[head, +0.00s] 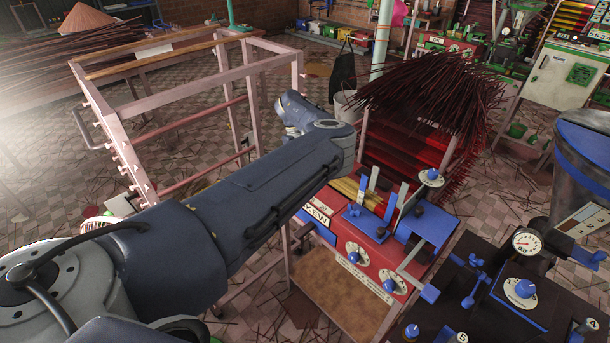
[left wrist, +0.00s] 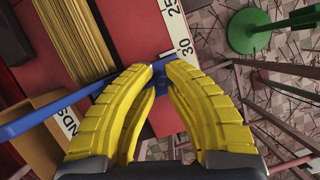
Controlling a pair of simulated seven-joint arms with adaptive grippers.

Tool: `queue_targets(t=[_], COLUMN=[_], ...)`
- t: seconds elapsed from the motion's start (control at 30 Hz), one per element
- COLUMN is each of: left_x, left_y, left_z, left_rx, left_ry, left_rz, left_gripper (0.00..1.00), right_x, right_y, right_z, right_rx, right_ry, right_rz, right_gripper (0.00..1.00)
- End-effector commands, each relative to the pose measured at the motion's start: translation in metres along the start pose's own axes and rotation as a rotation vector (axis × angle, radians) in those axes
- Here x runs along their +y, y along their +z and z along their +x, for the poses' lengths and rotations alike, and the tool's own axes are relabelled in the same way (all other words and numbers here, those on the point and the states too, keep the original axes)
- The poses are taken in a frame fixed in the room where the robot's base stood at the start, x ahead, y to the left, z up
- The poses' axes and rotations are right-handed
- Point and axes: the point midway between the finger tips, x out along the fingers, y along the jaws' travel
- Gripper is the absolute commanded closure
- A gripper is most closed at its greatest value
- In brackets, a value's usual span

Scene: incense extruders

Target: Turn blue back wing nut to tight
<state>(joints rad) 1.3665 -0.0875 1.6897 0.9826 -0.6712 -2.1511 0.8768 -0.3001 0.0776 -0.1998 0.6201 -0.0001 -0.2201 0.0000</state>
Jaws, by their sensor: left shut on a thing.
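In the left wrist view, the yellow fingers of my left gripper (left wrist: 163,72) reach down over the red machine, one on each side of a small blue part (left wrist: 160,82). This part looks like the blue back wing nut, but its wings are mostly hidden by the fingers. The fingers are shut on it. It sits at a blue bar (left wrist: 35,120) beside a white scale (left wrist: 178,30) marked 25 and 30. In the head view, my left arm crosses from the left and hides its gripper and the nut; the red machine (head: 372,262) shows to the right. My right gripper is not in view.
Yellow sticks (left wrist: 82,35) lie on the machine next to the blue bar. A rack of dark red incense (head: 430,95) stands behind. A dark bench with a gauge (head: 527,241) and blue knobs is at right. A pink frame (head: 185,90) stands behind my left arm.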

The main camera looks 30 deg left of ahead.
Motion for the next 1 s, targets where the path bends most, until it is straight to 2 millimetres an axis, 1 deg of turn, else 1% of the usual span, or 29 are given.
queue_targets(t=[0.2, 0.47, 0.5, 1.0], left_x=[-0.0037, -0.0057, -0.0057, -0.0022], left_y=[0.0002, -0.0003, -0.0004, 0.0004], left_z=[-0.0002, 0.0001, 0.0002, 0.0003], left_rx=[-0.004, -0.005, -0.005, -0.003], left_ry=[-0.066, -0.101, -0.100, -0.090], left_rz=[0.128, 0.205, 0.204, 0.201], left_gripper=[1.00, 1.00, 0.95, 0.37], right_x=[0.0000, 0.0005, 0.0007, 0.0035], right_y=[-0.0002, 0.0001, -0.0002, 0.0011], right_z=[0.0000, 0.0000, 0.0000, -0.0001], right_rx=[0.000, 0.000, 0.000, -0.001], right_ry=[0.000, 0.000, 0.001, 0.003], right_rz=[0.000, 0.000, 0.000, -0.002], right_gripper=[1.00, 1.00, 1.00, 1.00])
